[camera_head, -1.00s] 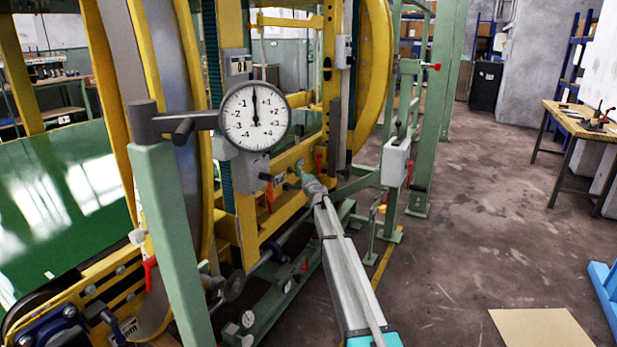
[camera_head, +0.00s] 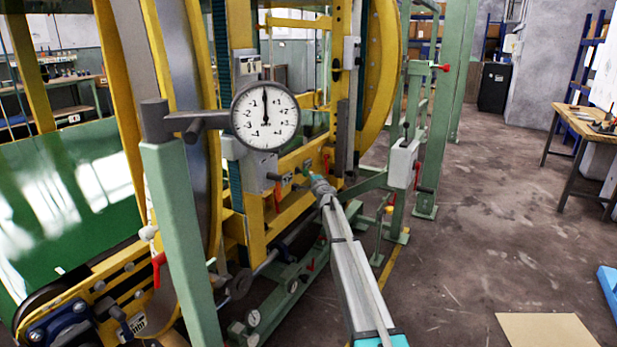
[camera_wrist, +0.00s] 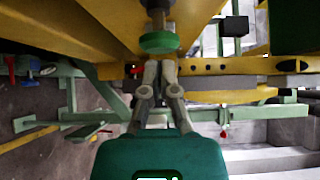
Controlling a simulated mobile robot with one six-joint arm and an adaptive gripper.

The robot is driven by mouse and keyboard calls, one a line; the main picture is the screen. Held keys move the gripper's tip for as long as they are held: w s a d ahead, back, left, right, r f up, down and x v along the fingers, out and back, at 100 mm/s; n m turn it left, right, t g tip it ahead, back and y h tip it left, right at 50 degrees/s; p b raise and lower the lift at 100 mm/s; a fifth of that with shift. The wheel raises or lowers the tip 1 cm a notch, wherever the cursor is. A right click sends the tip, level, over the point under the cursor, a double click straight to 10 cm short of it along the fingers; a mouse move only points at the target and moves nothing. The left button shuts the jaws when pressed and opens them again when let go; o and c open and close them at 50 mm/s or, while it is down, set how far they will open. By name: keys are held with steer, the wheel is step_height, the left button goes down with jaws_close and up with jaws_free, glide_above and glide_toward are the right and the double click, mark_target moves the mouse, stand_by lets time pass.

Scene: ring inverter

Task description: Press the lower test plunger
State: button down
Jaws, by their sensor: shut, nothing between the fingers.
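A green round plunger head (camera_wrist: 159,42) on a short grey rod shows at the top middle of the wrist view. My gripper (camera_wrist: 158,66) is shut and empty, its fingertips just below the green head in that view. I cannot tell whether they touch it. In the head view my gripper (camera_head: 312,178) reaches to the yellow frame of the machine, and a small bit of the green plunger head (camera_head: 306,171) shows at its tip. Whether this is the lower plunger is not clear. A dial gauge (camera_head: 265,116) reads about zero.
A green post (camera_head: 180,235) carries the gauge bracket at left. Red handles (camera_head: 277,196) hang on the yellow frame near my gripper. A white box (camera_head: 403,163) is on the green frame to the right. The floor at right is mostly open, with a cardboard-coloured sheet (camera_head: 545,330).

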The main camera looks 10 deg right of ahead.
steer(key=s+d, duration=0.3)
steer(key=s, duration=0.7)
steer(key=shift+s, duration=0.4)
steer(key=s+a+f+n+g+y, duration=0.2)
steer(key=s+a+f+n+g, duration=0.15)
steer(key=s, duration=0.45)
steer(key=s+a+f+n+g+y, duration=0.1)
steer(key=s+a+f+n+g, duration=0.15)
steer(key=s+n, duration=0.35)
steer(key=s+a+f+n+g+y, duration=0.2)
steer(key=s+a+f+n+g, duration=0.15)
steer(key=s, duration=0.55)
steer(key=s+d+f+n+g+h, duration=0.1)
steer(key=s+d+f+g+h, duration=0.2)
steer(key=s, duration=0.6)
steer(key=s+d+f+n+g+h, duration=0.1)
steer(key=s+d+f+g+h, duration=0.15)
steer(key=s, duration=0.75)
steer(key=s+d+f+n+g+h, duration=0.1)
steer(key=s+d+f+g+h, duration=0.2)
steer(key=s, duration=0.6)
step_height(320, 180, up, 36)
steer(key=p, duration=3.6)
steer(key=shift+w+d+y+p, duration=0.2)
steer(key=shift+w+y+p, duration=0.1)
steer(key=shift+y, duration=0.05)
